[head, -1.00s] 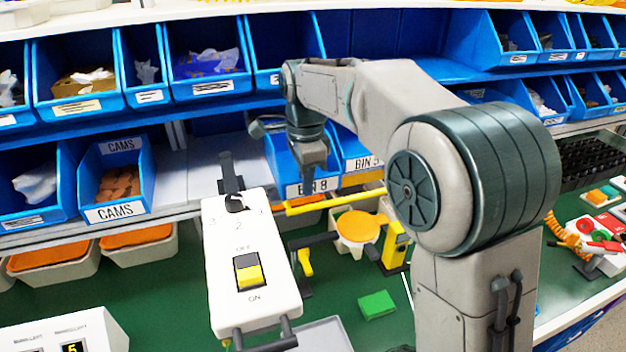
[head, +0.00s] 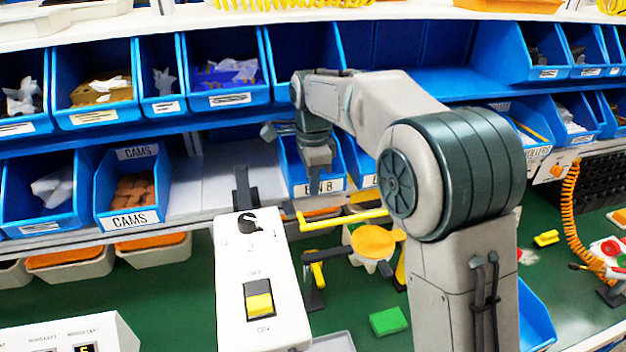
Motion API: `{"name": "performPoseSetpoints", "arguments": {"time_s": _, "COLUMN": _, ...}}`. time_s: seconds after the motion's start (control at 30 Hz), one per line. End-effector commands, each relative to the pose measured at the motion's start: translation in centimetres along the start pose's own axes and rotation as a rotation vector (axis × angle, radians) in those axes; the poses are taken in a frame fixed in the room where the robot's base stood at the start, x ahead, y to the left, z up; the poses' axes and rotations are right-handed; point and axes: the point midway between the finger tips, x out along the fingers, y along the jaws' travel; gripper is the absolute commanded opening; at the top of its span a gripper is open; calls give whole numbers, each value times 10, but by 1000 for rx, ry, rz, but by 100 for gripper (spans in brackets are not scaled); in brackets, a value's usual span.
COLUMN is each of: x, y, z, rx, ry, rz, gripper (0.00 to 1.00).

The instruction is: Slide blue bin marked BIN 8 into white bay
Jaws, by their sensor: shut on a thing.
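The blue bin marked BIN 8 (head: 292,168) stands on the lower shelf row, its label partly covered by my gripper. My gripper (head: 314,188) points down at the bin's front and is shut on it; the fingertips are small and the exact grip is hard to see. The white bay (head: 222,182) is the bare pale shelf stretch left of BIN 8, between it and the blue CAMS bin (head: 128,221). The back of BIN 8 is in shadow, and I cannot tell how far it overlaps the bay.
Another blue bin (head: 360,165) stands close at BIN 8's right, partly behind my arm. A white switch box (head: 258,290) with a black handle rises in front of the bay. A yellow bar (head: 345,217) runs below BIN 8.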

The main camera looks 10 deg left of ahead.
Motion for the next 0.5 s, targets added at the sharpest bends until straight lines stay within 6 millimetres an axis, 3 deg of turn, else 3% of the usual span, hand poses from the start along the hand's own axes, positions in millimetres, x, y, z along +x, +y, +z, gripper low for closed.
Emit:
{"name": "performPoseSetpoints", "arguments": {"time_s": 0.03, "x": 0, "y": 0, "z": 0, "rx": 0, "ry": 0, "rz": -1, "gripper": 0}}
{"name": "performPoseSetpoints", "arguments": {"time_s": 0.07, "x": 0, "y": 0, "z": 0, "rx": 0, "ry": 0, "rz": -1, "gripper": 17}}
{"name": "performPoseSetpoints", "arguments": {"time_s": 0.13, "x": 0, "y": 0, "z": 0, "rx": 0, "ry": 0, "rz": -1, "gripper": 34}}
{"name": "performPoseSetpoints", "arguments": {"time_s": 0.5, "x": -5, "y": 0, "z": 0, "rx": 0, "ry": 0, "rz": -2, "gripper": 34}}
